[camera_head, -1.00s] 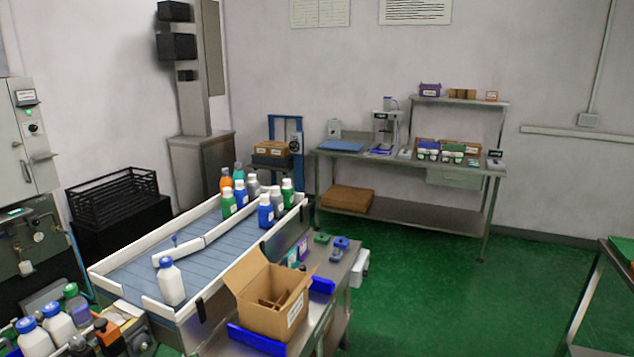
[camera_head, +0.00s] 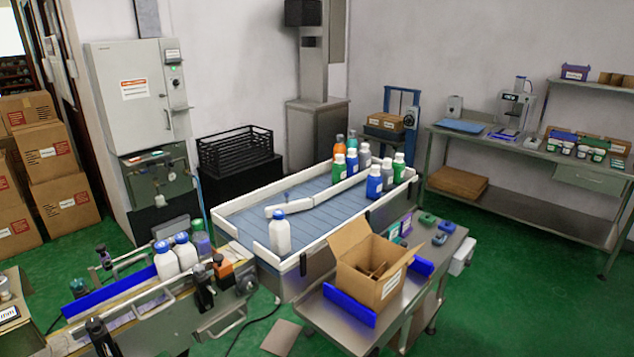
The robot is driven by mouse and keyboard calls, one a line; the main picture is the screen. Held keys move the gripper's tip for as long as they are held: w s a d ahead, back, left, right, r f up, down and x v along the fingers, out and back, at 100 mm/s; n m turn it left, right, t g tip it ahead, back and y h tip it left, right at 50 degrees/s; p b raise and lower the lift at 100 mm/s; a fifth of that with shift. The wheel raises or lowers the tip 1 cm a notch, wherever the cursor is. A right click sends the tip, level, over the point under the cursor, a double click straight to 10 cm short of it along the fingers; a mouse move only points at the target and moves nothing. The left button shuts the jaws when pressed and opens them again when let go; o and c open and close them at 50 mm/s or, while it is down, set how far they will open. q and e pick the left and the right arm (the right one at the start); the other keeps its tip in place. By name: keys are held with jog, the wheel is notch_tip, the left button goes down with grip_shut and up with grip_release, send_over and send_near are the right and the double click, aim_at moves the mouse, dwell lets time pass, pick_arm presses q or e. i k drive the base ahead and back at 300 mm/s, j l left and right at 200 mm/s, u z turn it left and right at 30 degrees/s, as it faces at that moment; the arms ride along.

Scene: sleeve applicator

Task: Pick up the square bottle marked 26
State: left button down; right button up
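Several bottles stand in this view, but no number 26 can be read on any of them. A white bottle with a blue cap (camera_head: 280,233) stands at the near end of the blue conveyor table (camera_head: 243,216). A group of blue (camera_head: 374,182), green (camera_head: 397,168), grey and orange bottles stands at its far end. Two white bottles with blue caps (camera_head: 167,262) stand on the machine at the lower left. Neither of my grippers shows.
An open cardboard box (camera_head: 365,279) sits on a steel cart (camera_head: 341,325) right of the conveyor. A workbench (camera_head: 532,151) stands at the back right. Stacked cartons (camera_head: 58,166) and a grey cabinet (camera_head: 139,95) are at the left. Green floor (camera_head: 490,270) is clear at the right.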

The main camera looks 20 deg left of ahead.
aim_at(279, 229)
jog(key=i+j+u, duration=0.1)
jog(key=u, duration=0.3)
jog(key=i+j+u, duration=0.1)
jog(key=u, duration=0.3)
jog(key=i+j+u, duration=0.15)
jog(key=u, duration=0.25)
